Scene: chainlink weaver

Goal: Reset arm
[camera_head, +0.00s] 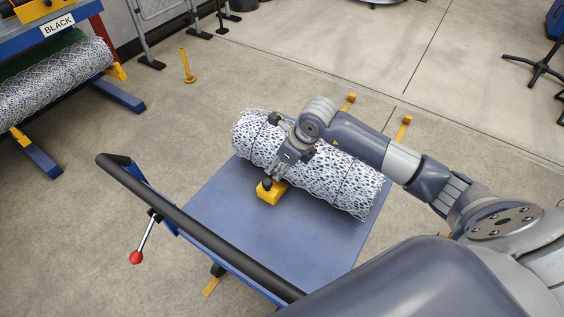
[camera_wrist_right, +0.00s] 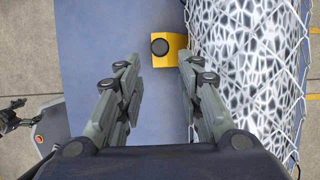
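My right gripper (camera_head: 270,182) reaches over the roll from the right in the head view and points down at the yellow block. In the right wrist view its two fingers (camera_wrist_right: 155,85) are spread apart with nothing held between them. The yellow block with a black round knob (camera_head: 271,192) sits on the blue cart deck against the roll; it also shows just beyond the fingertips in the wrist view (camera_wrist_right: 163,58). The white-and-black mesh roll (camera_head: 338,180) lies on the cart beside the gripper. My left gripper does not show in the head view.
The blue cart (camera_head: 265,245) has a black handle bar (camera_head: 205,230) and a red-knobbed lever (camera_head: 137,257). A rack labelled BLACK (camera_head: 58,25) holds another mesh roll at the upper left. A yellow post (camera_head: 187,66) stands on the floor. The floor behind the cart is largely clear.

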